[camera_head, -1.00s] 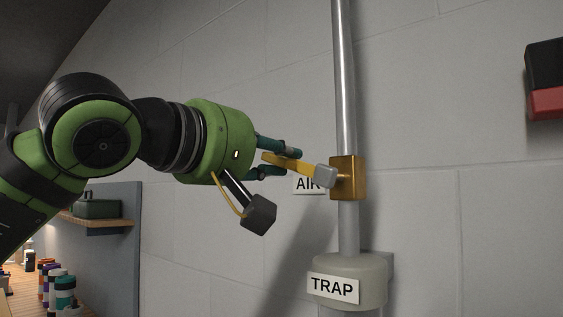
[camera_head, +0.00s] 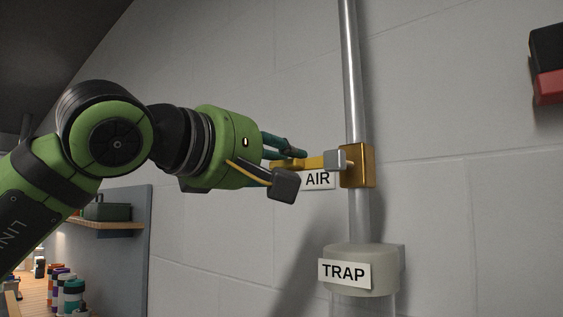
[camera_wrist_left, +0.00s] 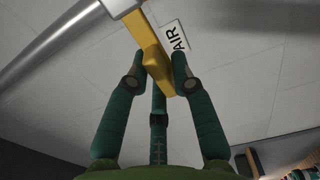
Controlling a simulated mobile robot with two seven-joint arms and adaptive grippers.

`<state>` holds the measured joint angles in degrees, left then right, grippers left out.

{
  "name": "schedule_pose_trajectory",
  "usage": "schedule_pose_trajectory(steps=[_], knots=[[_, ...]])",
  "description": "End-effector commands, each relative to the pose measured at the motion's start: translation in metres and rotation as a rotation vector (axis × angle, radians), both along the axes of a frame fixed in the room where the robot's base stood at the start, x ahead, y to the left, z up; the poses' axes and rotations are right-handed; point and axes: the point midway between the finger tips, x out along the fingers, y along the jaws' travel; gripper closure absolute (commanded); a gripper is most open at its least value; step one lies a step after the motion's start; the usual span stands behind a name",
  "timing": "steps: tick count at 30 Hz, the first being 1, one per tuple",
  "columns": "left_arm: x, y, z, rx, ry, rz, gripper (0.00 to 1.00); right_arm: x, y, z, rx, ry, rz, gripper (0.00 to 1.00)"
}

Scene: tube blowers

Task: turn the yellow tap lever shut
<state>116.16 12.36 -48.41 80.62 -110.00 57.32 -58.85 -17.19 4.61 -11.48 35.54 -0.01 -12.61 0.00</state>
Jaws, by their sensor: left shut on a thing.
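The yellow tap lever (camera_head: 313,162) sticks out to the left from a grey hub on the brass valve body (camera_head: 357,166), roughly level and square to the pipe. My left gripper (camera_head: 287,158) is shut on the lever's outer part. In the left wrist view the lever (camera_wrist_left: 149,48) runs between the fingers of my left gripper (camera_wrist_left: 160,72). The lever's far end is partly hidden by the fingers in the head view. My right gripper is in neither view.
A steel pipe (camera_head: 352,70) runs up the block wall through the valve. An AIR label (camera_head: 318,180) is behind the lever, and a pale trap (camera_head: 375,256) with a TRAP label is below. A shelf (camera_head: 112,224) and several bottles stand at lower left.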

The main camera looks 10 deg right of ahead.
Motion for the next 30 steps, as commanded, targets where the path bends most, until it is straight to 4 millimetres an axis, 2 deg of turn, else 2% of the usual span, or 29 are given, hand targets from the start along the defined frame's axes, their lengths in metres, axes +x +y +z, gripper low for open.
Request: schedule_pose_trajectory(steps=[5, 6, 7, 20, 23, 30], knots=[[0.000, -0.003, -0.005, 0.007, 0.012, -0.005, 1.00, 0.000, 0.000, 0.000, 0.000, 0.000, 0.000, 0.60], [0.000, -0.003, -0.005, 0.008, 0.011, -0.005, 0.60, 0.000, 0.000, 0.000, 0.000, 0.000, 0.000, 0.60], [0.000, -0.003, -0.005, 0.008, 0.011, -0.005, 0.56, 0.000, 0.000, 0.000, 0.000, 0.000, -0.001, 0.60], [-0.004, 0.005, -0.001, 0.003, 0.003, -0.001, 0.56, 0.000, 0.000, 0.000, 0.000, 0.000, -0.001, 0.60], [-0.013, 0.017, -0.001, 0.002, 0.002, -0.001, 0.56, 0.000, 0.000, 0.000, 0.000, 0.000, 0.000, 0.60], [-0.045, 0.058, -0.001, 0.002, 0.002, 0.000, 0.56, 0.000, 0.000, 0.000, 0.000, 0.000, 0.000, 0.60]])
